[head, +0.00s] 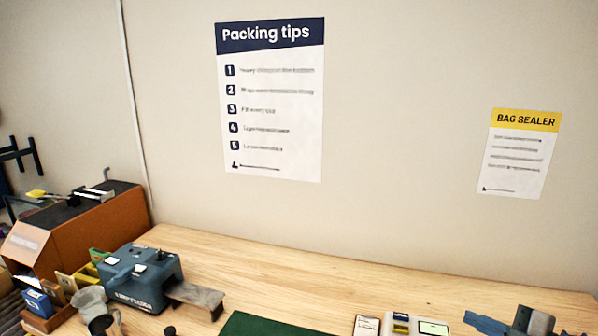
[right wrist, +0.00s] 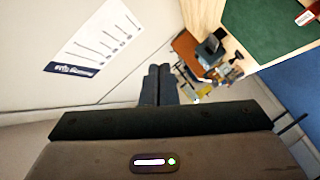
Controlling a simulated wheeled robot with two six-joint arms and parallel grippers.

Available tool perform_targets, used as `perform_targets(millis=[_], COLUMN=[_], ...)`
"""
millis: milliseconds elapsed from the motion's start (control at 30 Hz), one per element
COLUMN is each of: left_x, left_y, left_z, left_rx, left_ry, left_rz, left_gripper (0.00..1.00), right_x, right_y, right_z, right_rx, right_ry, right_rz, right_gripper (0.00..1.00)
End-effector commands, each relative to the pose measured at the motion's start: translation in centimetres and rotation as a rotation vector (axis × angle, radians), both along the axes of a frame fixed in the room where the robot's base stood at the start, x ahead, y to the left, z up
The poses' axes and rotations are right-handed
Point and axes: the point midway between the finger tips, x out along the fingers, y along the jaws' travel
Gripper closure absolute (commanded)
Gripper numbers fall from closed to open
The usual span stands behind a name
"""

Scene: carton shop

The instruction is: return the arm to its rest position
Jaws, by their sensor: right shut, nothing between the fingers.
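My right gripper (head: 468,319) is at the lower right of the head view, its blue-grey fingers pointing left above the wooden bench. The fingers are shut with nothing between them. In the right wrist view the two dark fingers (right wrist: 158,70) lie side by side, with the wall and floor behind them. They touch nothing that I can see. My left gripper is in neither view.
The wooden bench (head: 300,275) runs along the wall. On it are a blue-grey machine (head: 140,280), a green mat (head: 262,325) and a small white device (head: 415,326). An orange machine (head: 85,225) stands at the left. The back right of the bench is clear.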

Motion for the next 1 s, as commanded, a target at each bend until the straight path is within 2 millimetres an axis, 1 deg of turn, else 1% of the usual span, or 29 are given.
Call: perform_targets(millis=[33, 133, 267, 367, 400, 467, 533, 667, 700, 800, 900, 1000], left_x=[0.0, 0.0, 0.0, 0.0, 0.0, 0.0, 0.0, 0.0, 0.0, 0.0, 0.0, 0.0], left_y=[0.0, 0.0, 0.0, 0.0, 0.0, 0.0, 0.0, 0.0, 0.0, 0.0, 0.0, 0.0], left_z=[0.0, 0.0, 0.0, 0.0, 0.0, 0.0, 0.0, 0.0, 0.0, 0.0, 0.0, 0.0], left_rx=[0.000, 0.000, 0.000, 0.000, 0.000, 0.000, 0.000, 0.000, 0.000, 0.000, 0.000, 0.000], left_ry=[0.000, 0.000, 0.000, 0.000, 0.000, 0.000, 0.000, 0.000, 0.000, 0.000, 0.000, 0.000], left_rz=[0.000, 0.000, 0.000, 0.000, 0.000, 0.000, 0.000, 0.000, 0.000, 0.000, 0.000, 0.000], left_gripper=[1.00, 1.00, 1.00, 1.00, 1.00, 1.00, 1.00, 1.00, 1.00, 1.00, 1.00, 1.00], right_x=[-0.1, -0.3, -1.4, -2.7, -3.4, -4.5, -6.1, -9.4, -10.6, -13.5, -16.2, -18.4], right_y=[-0.5, -1.9, -3.6, -4.5, -4.8, -5.0, -5.1, -4.4, -3.9, -2.4, -0.6, 1.1], right_z=[-0.9, -2.7, -5.7, -8.4, -9.5, -11.3, -13.4, -17.4, -18.5, -21.1, -23.1, -24.4], right_rx=[0.047, 0.114, 0.186, 0.230, 0.247, 0.267, 0.288, 0.322, 0.328, 0.343, 0.356, 0.361], right_ry=[-0.002, 0.005, 0.049, 0.109, 0.139, 0.191, 0.261, 0.417, 0.471, 0.613, 0.746, 0.861], right_rz=[-0.073, -0.226, -0.427, -0.574, -0.631, -0.714, -0.805, -0.955, -0.995, -1.080, -1.134, -1.166], right_gripper=[1.00, 1.00, 1.00, 1.00, 1.00, 1.00, 1.00, 1.00, 1.00, 1.00, 1.00, 1.00])
